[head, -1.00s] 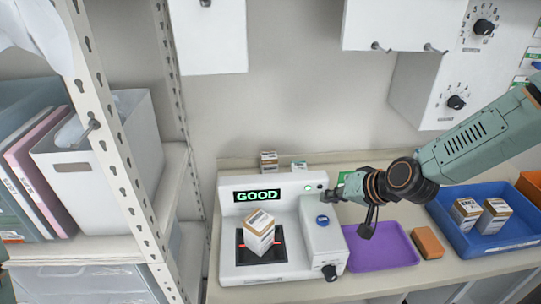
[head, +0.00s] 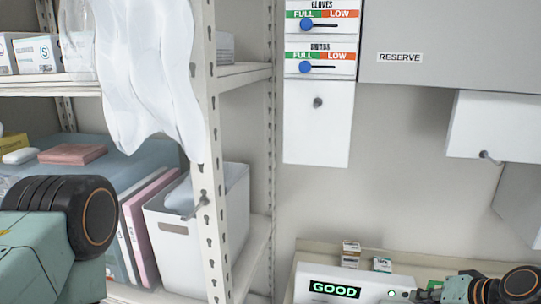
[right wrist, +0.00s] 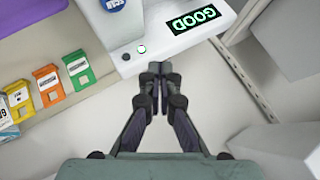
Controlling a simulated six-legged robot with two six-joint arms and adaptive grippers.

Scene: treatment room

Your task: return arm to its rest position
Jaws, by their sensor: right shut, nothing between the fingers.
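My right gripper (head: 424,294) shows at the bottom right of the head view, beside the right end of a white machine (head: 378,282) with a lit green GOOD display. In the right wrist view my right gripper (right wrist: 158,72) is shut and empty, its fingers together in front of the machine (right wrist: 150,28). I cannot tell whether the fingertips touch it. A link of my left arm shows at the left of the head view; its gripper is out of view.
A white shelf post (head: 212,190) and a white bin (head: 170,228) stand at the left. Small boxes (head: 350,254) sit behind the machine. In the wrist view, orange (right wrist: 78,68) and other coloured packets and a purple tray (right wrist: 20,20) lie at the left.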

